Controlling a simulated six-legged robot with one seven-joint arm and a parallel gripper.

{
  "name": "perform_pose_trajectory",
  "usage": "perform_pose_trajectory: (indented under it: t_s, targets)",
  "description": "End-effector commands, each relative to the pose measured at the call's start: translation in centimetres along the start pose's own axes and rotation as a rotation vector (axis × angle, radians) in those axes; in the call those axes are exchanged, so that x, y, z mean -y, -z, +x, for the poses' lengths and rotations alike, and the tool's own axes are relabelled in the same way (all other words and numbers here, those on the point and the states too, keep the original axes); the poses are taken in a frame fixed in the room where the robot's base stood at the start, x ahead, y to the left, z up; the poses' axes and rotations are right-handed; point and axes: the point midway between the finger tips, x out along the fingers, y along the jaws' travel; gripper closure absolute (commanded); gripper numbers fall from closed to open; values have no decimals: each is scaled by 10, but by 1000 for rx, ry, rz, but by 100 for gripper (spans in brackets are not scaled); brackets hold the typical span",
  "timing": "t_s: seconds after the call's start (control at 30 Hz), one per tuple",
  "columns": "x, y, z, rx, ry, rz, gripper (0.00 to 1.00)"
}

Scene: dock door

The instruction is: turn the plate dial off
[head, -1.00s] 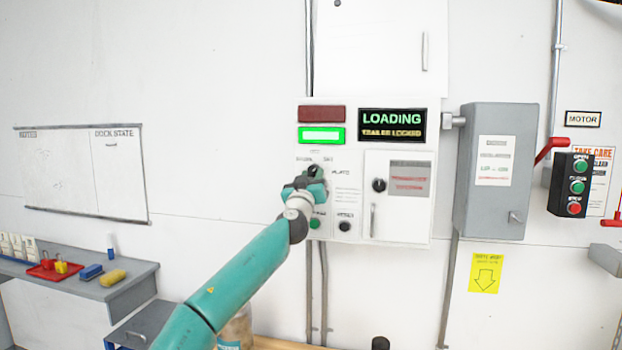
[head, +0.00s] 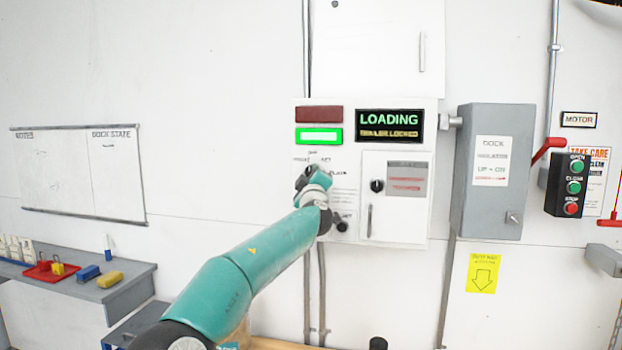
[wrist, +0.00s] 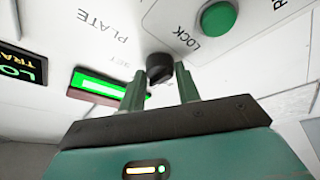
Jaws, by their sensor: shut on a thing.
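The plate dial is a small black knob (wrist: 159,68) on the white control panel (head: 347,106), under the lit green bar. In the wrist view it sits between the two green fingers of my gripper (wrist: 160,77), near the printed words PLATE and SET. My gripper is shut on the knob. In the head view my gripper (head: 309,178) is against the panel and mostly covers the dial, so its pointer cannot be read. The sign (head: 389,125) reads LOADING, with TRAILER LOCKED below.
A green LOCK button (wrist: 218,18) is beside the dial. A grey switch box (head: 495,200) and a push-button station (head: 568,185) stand further right. A shelf (head: 130,279) is at lower left.

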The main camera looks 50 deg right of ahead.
Motion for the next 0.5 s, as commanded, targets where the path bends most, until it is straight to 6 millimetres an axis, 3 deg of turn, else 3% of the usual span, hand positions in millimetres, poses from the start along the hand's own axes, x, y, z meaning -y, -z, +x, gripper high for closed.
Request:
perform_pose_trajectory:
  t_s: [0.5]
  targets:
    - [-1, 1, 0, -6, 19, -49, 90]
